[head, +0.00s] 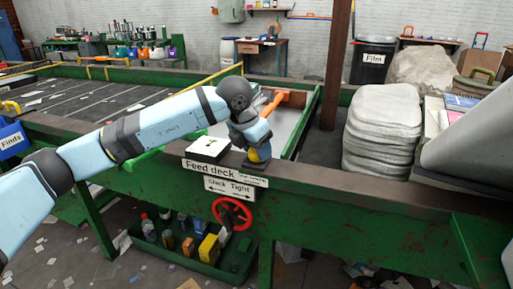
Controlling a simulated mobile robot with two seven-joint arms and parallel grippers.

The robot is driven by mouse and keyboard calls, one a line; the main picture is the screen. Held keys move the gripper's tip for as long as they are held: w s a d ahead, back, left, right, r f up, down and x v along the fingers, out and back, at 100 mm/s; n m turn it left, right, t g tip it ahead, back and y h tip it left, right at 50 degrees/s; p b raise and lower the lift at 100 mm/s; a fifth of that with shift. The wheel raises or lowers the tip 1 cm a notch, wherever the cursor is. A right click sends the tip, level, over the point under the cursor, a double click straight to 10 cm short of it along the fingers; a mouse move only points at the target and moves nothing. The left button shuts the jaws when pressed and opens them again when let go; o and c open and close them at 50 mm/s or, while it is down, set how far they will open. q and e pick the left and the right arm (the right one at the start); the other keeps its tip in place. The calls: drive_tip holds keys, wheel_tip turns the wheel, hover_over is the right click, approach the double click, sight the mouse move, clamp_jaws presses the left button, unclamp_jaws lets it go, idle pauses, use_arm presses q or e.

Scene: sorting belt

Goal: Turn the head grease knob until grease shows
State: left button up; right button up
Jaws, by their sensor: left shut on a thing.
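My left gripper (257,148) points down at the top of the green beam. It is shut on what looks like the head grease knob (258,156), a small yellow and dark piece on a dark base (255,166). The gripper covers most of the knob, and I cannot make out any grease. A small sign (252,180) sits just below it, too small to read. My right gripper is not in view.
A red handwheel (232,213) hangs below the "Slack Tight" sign (229,188). An orange handle (271,104) rises behind my gripper. Stacked grey sacks (382,135) stand to the right.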

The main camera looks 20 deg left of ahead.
use_arm(q)
drive_tip(key=m+g+h, duration=0.1)
drive_tip(key=m, duration=0.3)
drive_tip(key=shift+r+m, duration=0.1)
drive_tip(key=shift+m, duration=0.2)
drive_tip(key=shift+w+a+m+g+h+p, duration=0.1)
drive_tip(key=shift+m+g+h+p, duration=0.25)
drive_tip(key=shift+m, duration=0.7)
drive_tip(key=shift+m+g+h+p, duration=0.25)
drive_tip(key=shift+m+g, duration=0.1)
drive_tip(key=shift+m, duration=0.7)
drive_tip(key=o, duration=0.9)
drive_tip(key=p+v, duration=0.2)
drive_tip(key=v, duration=1.1)
drive_tip(key=shift+r, duration=0.35)
drive_tip(key=shift+a, duration=0.1)
